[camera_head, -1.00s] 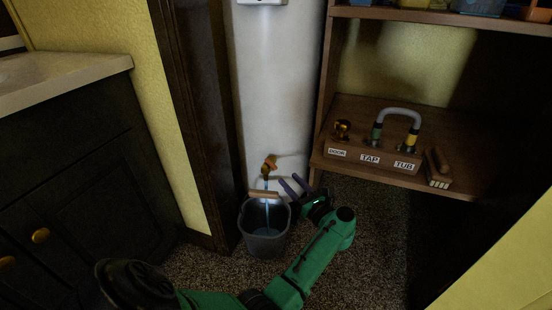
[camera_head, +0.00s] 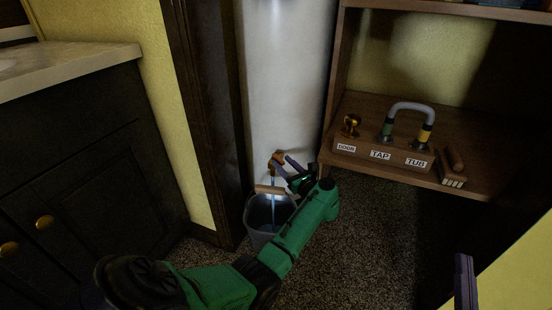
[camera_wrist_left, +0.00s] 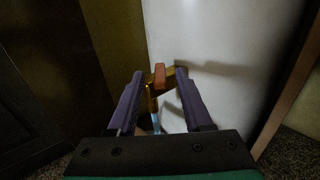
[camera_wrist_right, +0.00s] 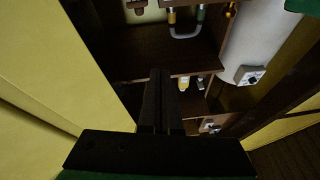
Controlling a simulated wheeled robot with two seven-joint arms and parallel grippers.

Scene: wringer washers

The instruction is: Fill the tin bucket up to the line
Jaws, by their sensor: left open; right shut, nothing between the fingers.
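The tin bucket (camera_head: 262,230) stands on the carpet below the brass tap (camera_head: 277,159) of the white tank. A thin stream of water runs from the tap into the bucket; water shows inside, but I cannot make out the line. My left gripper (camera_head: 292,165) is open at the tap, above the bucket's right side. In the left wrist view its fingers (camera_wrist_left: 158,84) stand either side of the tap's orange handle (camera_wrist_left: 160,76), with gaps showing. My right gripper (camera_head: 465,275) is at the lower right of the head view, empty; its fingers (camera_wrist_right: 159,85) are together in the right wrist view.
A wooden shelf (camera_head: 350,105) at right holds a rack (camera_head: 381,155) labelled DOOR, TAP and TUB, with a grey curved handle (camera_head: 412,107) and a brush (camera_head: 453,171). A dark cabinet (camera_head: 75,165) stands left. A dark post (camera_head: 205,110) stands beside the tank.

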